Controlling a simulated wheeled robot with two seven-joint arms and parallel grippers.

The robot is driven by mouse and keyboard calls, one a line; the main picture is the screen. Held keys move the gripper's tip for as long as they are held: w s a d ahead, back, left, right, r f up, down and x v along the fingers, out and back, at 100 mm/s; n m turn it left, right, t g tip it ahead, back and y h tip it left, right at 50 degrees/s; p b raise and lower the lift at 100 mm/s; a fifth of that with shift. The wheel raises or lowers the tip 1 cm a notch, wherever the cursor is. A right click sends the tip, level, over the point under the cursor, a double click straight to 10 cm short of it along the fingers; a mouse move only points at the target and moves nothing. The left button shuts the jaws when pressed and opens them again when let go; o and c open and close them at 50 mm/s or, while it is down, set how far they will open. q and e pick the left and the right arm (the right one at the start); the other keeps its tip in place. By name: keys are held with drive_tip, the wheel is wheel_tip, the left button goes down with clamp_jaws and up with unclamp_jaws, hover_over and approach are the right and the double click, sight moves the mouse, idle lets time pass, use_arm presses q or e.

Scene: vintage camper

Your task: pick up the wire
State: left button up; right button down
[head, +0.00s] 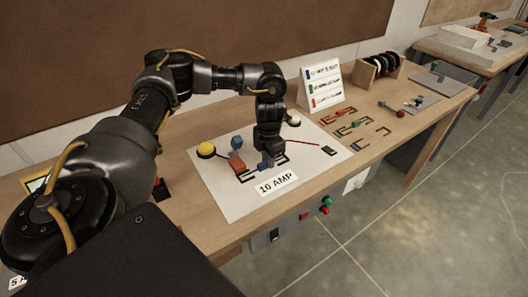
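Short coloured wires lie on the wooden table right of the white board: a red wire (344,117), a green wire (353,125) and a blue wire (372,143). A thin dark red line (303,141) also runs across the board to a small black piece (328,150). My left gripper (267,158) points down over the middle of the board, left of the loose wires and apart from them. My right gripper is not in view.
The white board (235,205) carries a yellow dome (206,149), an orange-red block (236,168) and a "10 AMP" label (277,184). A colour-coded sign (321,85) and a wooden spool rack (365,78) stand behind. The table front, right of the label, is fairly clear.

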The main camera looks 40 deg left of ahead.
use_arm(q)
clamp_jaws()
drive_tip(key=shift+r, duration=0.1)
drive_tip(key=shift+r+b, duration=0.5)
drive_tip(key=shift+r, duration=0.05)
drive_tip(key=d+r+b, duration=0.2)
drive_tip(key=d+r, duration=0.9)
drive_tip(key=d, duration=0.3)
drive_tip(key=shift+s+r, duration=0.3)
drive_tip(key=shift+r, duration=0.05)
